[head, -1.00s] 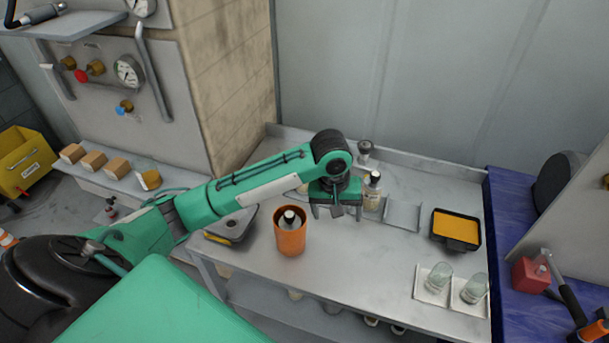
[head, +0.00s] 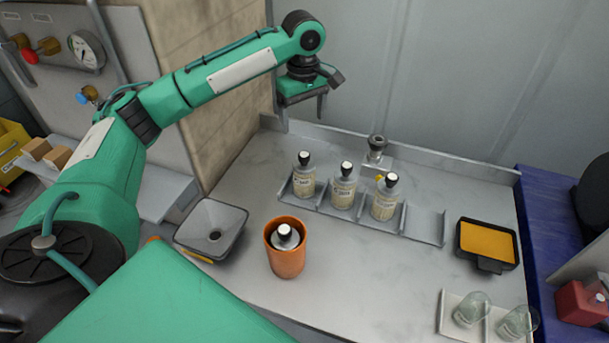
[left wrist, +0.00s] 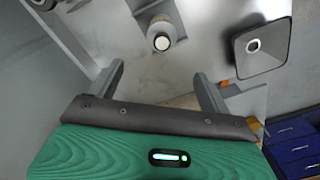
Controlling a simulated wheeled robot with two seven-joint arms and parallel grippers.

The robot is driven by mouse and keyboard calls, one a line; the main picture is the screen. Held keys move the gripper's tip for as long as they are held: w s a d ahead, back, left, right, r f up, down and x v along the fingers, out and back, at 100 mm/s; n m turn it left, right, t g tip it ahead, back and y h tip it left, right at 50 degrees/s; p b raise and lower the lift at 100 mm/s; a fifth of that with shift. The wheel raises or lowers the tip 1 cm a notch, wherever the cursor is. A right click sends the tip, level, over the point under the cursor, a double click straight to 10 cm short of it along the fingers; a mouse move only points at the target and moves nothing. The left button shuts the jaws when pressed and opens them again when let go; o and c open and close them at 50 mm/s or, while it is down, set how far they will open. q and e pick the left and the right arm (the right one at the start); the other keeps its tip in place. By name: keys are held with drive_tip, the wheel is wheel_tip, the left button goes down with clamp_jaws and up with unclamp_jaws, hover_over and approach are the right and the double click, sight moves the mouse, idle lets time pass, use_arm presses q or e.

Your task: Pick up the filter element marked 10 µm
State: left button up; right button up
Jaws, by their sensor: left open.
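No marking reading 10 µm is legible in either view, and I cannot pick out a filter element. My left gripper (head: 301,108) is open and empty, raised above the back left corner of the table. Its two fingers also show apart in the left wrist view (left wrist: 158,74), with nothing between them. Below it, three labelled bottles with black necks and white tops stand in a grey rack: left (head: 303,181), middle (head: 343,190), right (head: 384,203). The rack's right-hand place (head: 425,224) is empty. My right gripper is not in view.
An orange cup (head: 286,262) holds another bottle. A grey square funnel (head: 211,228) sits at the left edge. A black tray (head: 487,262) with an orange surface, and glass beakers (head: 471,309), stand at right. A grey fitting (head: 376,150) is behind the rack. The table's middle is clear.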

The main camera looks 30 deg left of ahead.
sight(304, 153)
use_arm(q)
wheel_tip(304, 153, down, 3)
drive_tip(key=shift+s+f+p, duration=0.15)
drive_tip(key=shift+f+p, duration=0.05)
drive_tip(key=shift+p, duration=0.1)
wheel_tip(304, 153, down, 3)
drive_tip(key=shift+f, duration=0.35)
drive_tip(key=shift+f+p, duration=0.4)
drive_tip(key=shift+f, duration=0.1)
wheel_tip(304, 153, down, 4)
drive_tip(key=shift+d+r+p, duration=0.1)
drive_tip(key=shift+r+p, duration=0.05)
drive_tip(key=shift+p, duration=0.45)
drive_tip(key=shift+f, duration=0.5)
drive_tip(key=c, duration=1.4)
drive_tip(key=shift+c, duration=0.5)
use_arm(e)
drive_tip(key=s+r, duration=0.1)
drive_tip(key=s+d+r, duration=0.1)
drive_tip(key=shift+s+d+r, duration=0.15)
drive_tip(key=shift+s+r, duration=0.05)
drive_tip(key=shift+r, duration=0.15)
use_arm(q)
drive_tip(key=shift+r, duration=0.2)
